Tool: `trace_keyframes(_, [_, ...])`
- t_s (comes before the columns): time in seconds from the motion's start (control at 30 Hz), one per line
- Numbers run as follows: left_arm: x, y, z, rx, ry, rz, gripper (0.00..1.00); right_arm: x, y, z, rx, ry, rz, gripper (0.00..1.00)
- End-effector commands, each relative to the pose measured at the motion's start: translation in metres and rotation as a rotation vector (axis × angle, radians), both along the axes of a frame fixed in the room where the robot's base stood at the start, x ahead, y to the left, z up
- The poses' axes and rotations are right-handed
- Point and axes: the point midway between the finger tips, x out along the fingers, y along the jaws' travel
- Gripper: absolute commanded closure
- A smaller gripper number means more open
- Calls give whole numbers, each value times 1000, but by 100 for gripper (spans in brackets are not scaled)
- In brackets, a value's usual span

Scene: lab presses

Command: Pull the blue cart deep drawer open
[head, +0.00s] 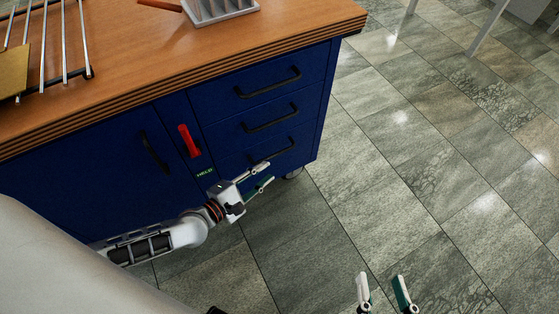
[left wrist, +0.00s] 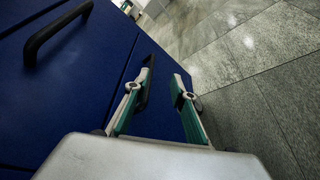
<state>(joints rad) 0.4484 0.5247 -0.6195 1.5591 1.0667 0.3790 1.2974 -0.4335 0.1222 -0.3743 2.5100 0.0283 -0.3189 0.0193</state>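The blue cart (head: 85,170) has a wooden top and a stack of drawers at its right end, all looking closed. The lowest drawer in sight (head: 232,163) has a black bar handle (head: 281,149), partly covered by my left gripper (head: 266,174). My left gripper is open in front of it. In the left wrist view its fingers (left wrist: 166,82) are spread, with a dark handle (left wrist: 146,88) right by the left finger; I cannot tell whether they touch. Another handle (left wrist: 55,32) shows at upper left. My right gripper (head: 381,280) is open and empty over the floor.
A red latch (head: 188,141) and a green "HELD" label (head: 205,173) are left of the drawers. A cupboard handle (head: 154,153) is further left. A rack (head: 45,60) and a grey tray (head: 218,10) stand on top.

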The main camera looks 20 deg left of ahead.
Motion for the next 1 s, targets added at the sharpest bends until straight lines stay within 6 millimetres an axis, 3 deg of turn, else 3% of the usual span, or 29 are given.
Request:
trace_keyframes(0.23, [-11, 4, 4, 0, -1, 1, 75, 2, 0, 5, 0, -9, 0, 60])
trace_keyframes(0.77, [-14, 5, 3, 0, 1, -1, 75, 3, 0, 5, 6, -8, -8, 60])
trace_keyframes(1.0, [-46, 16, 9, 1, 3, -1, 75, 3, 0, 5, 4, -8, -6, 60])
